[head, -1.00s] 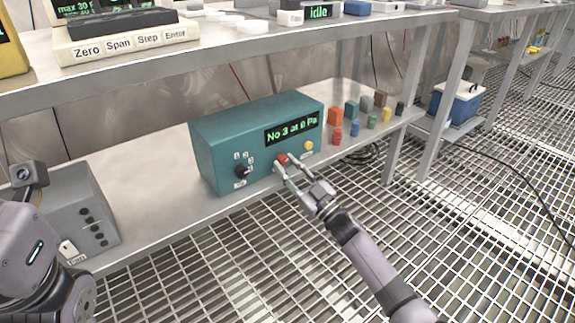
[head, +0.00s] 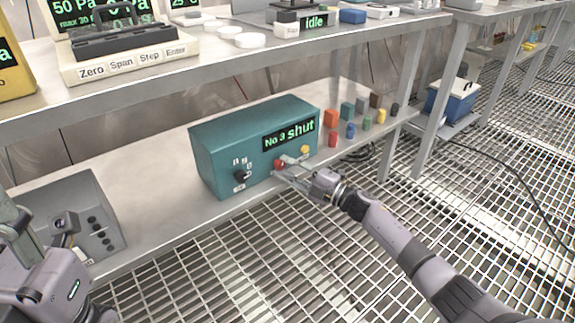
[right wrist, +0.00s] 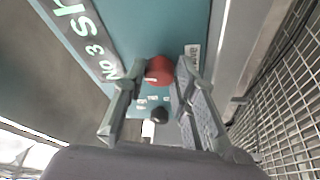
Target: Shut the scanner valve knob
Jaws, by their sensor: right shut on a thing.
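The teal scanner box (head: 215,155) sits on the lower shelf. Its green display (head: 290,134) reads "No 3 shut". The red valve knob (head: 279,164) is low on its front face, partly covered by my right gripper (head: 285,168). In the right wrist view, the red knob (right wrist: 158,70) lies between the tips of my right gripper (right wrist: 152,79), which is shut on it. A black selector knob (head: 241,176) is to its left and a yellow button (head: 305,149) to its right. My left wrist is at the lower left edge; its fingers cannot be made out clearly.
Several small coloured blocks and pegs (head: 331,118) stand right of the scanner. A grey box (head: 85,215) is on the shelf at left. Open grating floor (head: 230,265) lies in front.

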